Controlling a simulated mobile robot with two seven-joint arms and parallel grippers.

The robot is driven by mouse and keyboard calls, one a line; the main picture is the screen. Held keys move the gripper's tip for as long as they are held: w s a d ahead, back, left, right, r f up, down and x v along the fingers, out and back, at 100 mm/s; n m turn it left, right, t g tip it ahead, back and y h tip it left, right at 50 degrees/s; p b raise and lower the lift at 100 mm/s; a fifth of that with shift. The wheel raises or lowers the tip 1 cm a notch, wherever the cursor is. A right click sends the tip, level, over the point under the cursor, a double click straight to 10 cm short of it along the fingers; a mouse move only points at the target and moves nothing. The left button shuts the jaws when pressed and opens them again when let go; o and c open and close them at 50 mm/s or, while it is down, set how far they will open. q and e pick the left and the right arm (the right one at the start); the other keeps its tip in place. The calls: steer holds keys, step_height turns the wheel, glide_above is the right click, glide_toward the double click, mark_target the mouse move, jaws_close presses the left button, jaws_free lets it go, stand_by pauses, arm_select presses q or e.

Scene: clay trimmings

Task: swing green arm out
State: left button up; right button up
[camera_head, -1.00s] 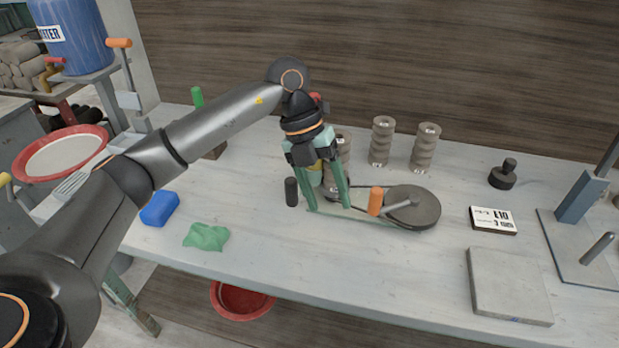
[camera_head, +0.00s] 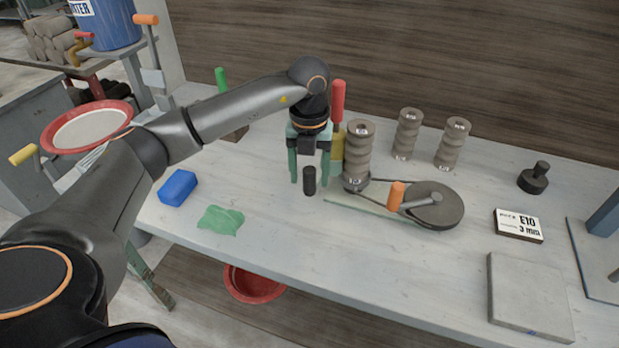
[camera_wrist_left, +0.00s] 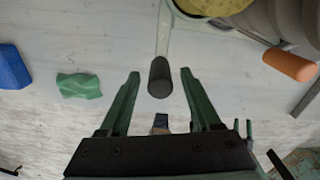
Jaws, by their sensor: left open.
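A black upright cylinder handle (camera_head: 309,180) stands near the left end of the wheeled device on the bench. In the left wrist view, this handle (camera_wrist_left: 159,78) is at the end of a pale greenish strip (camera_wrist_left: 164,38) that runs back under a yellow round part (camera_wrist_left: 215,4). I cannot tell for sure that this strip is the green arm. My left gripper (camera_head: 309,180) points down at the handle, its green fingers open. In the left wrist view the handle shows between the fingertips (camera_wrist_left: 160,74), with a gap each side. My right gripper is not in view.
A grey ribbed column (camera_head: 358,150), a red handle (camera_head: 338,100) and a dark wheel (camera_head: 433,205) with an orange knob (camera_head: 396,194) stand right of the gripper. A blue block (camera_head: 177,187) and green cloth (camera_head: 221,220) lie left. The bench front is clear.

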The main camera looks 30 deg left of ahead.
arm_select(q)
steer(key=shift+f, duration=0.95)
jaws_close()
stand_by(0.8)
